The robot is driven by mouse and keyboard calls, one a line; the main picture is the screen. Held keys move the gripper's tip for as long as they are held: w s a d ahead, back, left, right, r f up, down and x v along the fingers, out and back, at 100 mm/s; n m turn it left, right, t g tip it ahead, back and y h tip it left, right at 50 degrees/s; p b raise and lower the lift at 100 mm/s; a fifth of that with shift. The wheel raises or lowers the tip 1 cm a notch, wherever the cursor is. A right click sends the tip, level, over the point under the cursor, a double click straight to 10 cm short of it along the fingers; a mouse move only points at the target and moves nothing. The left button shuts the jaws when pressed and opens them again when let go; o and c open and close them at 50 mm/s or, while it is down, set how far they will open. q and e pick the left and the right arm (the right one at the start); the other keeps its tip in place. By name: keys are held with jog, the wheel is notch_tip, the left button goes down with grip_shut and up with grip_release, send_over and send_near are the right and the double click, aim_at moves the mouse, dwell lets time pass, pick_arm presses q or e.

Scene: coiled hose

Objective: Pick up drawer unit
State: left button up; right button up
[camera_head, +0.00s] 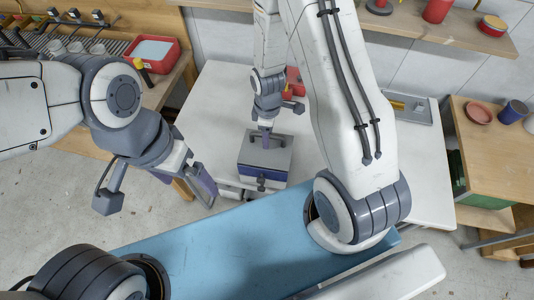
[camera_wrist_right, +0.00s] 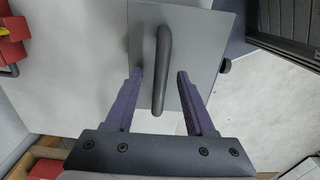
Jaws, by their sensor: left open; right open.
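The drawer unit (camera_head: 278,162) is a small grey box with a dark bar handle on its top, on the white table in the head view. In the right wrist view its grey top (camera_wrist_right: 196,40) and dark handle (camera_wrist_right: 163,62) show from above. My right gripper (camera_head: 266,138) is open over the unit. In the right wrist view its purple fingers (camera_wrist_right: 160,75) lie on either side of the handle, with a gap on each side. My left gripper (camera_head: 202,182) is open and empty, off to the left of the unit. Part of the unit is hidden behind my right gripper.
The white table (camera_head: 219,105) has bare room left of the unit. Red items (camera_head: 293,80) stand behind my right wrist. A wooden bench with a red bin (camera_head: 151,53) is at the back left. A wooden cabinet (camera_head: 489,140) stands at the right.

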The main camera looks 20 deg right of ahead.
jog(key=shift+f, duration=0.3)
grip_shut()
dwell(1.2)
